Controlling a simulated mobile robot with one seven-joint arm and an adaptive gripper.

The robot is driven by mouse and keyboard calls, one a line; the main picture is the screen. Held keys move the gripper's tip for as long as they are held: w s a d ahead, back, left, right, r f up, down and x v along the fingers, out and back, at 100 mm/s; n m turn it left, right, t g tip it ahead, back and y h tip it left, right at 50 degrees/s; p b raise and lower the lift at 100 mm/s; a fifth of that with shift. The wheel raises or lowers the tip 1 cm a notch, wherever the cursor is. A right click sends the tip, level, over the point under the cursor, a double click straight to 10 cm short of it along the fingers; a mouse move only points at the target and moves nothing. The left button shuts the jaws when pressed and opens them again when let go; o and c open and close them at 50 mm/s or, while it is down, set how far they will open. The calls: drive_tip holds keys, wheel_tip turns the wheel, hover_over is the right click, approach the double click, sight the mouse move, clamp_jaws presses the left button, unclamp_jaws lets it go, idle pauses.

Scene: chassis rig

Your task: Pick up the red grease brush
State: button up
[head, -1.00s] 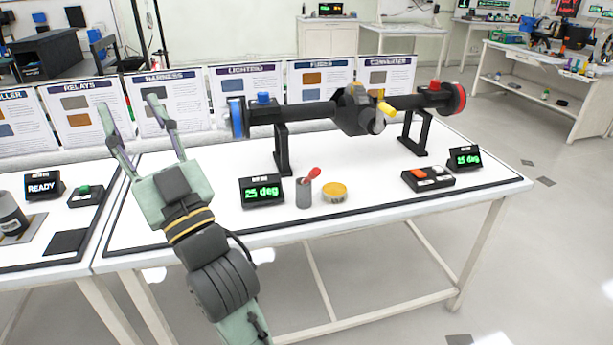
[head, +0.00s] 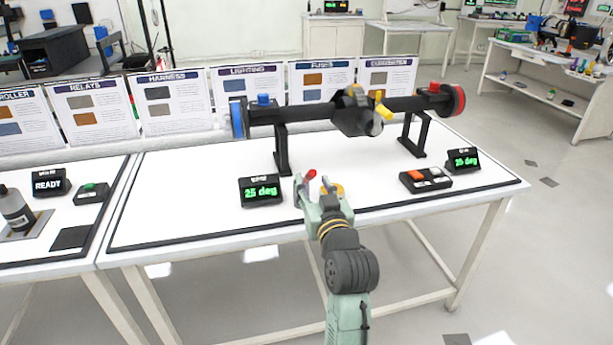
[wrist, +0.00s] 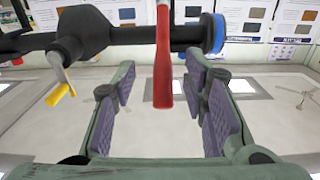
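The red grease brush (head: 310,174) stands at the front middle of the table, mostly hidden behind my gripper (head: 312,184) in the head view. Only its red end shows there, by the left finger. In the wrist view the long red brush (wrist: 163,72) lies in the gap between the fingers of my gripper (wrist: 161,82). The fingers are spread wide, and neither visibly touches the brush. How deep the brush sits between them is hard to tell. The grey cup that held the brush is hidden in the head view.
A yellow-topped tin (head: 336,190) is partly hidden just behind my gripper. A "25 deg" display (head: 261,190) stands to the left. The black axle (head: 300,113) on its stands is behind. A button box (head: 426,180) sits to the right.

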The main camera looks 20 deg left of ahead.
sight(310, 180)
drive_tip(key=p+x, duration=0.1)
drive_tip(key=x, duration=0.3)
drive_tip(key=shift+a, duration=0.15)
drive_tip(key=shift+c, duration=0.4)
drive_tip(key=shift+s, duration=0.1)
clamp_jaws()
